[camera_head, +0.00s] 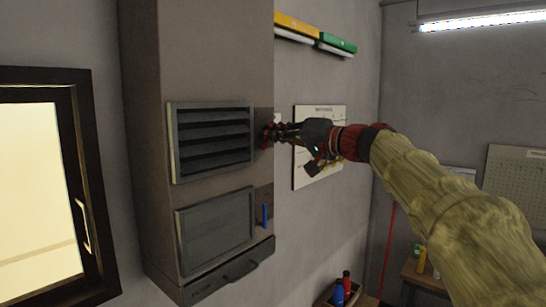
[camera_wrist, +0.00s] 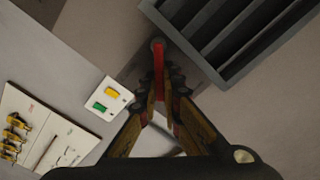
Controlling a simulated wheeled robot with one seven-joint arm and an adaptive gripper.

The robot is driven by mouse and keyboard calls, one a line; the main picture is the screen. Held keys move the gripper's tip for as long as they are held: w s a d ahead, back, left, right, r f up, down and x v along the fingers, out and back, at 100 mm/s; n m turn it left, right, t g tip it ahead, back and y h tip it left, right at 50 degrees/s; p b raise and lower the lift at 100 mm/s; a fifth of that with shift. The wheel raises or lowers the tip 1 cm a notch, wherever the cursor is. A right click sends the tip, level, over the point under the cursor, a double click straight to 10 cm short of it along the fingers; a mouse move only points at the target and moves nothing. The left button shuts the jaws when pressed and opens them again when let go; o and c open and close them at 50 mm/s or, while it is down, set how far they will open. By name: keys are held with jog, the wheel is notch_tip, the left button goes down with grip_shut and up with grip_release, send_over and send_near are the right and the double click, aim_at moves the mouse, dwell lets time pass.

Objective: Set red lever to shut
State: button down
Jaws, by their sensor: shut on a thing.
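The red lever (camera_wrist: 158,62) shows in the wrist view as a narrow red bar on a round pivot, mounted on a grey plate beside the slatted vent. My gripper (camera_wrist: 160,90) has its fingers on both sides of the lever and is shut on it. In the head view my gripper (camera_head: 270,134) is at the cabinet's right edge, just right of the upper louvered vent (camera_head: 212,139). A blue lever (camera_head: 265,215) stands upright below, beside the lower panel (camera_head: 216,230).
A white switch plate (camera_wrist: 108,99) with yellow and green buttons is left of the lever in the wrist view. A board with hooks (camera_wrist: 40,135) hangs on the wall. A drawer handle (camera_head: 240,270) juts from the cabinet's bottom. A dark-framed window (camera_head: 82,190) is at left.

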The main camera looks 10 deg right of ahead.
jog(key=n+b, duration=0.1)
jog(key=b, duration=0.1)
jog(key=n+b, duration=0.1)
jog(key=b, duration=0.1)
jog(key=shift+s+a+f, duration=0.15)
jog(key=shift+a, duration=0.15)
jog(key=n+b, duration=0.2)
jog(key=a+r+n+b, duration=0.1)
jog(key=b, duration=0.1)
jog(key=shift+s+n, duration=0.3)
jog(key=shift+n, duration=0.1)
jog(key=c, duration=2)
grip_release()
jog(key=shift+r, duration=0.15)
jog(key=shift+o, duration=0.2)
jog(key=shift+s, duration=0.1)
jog(key=v, duration=0.8)
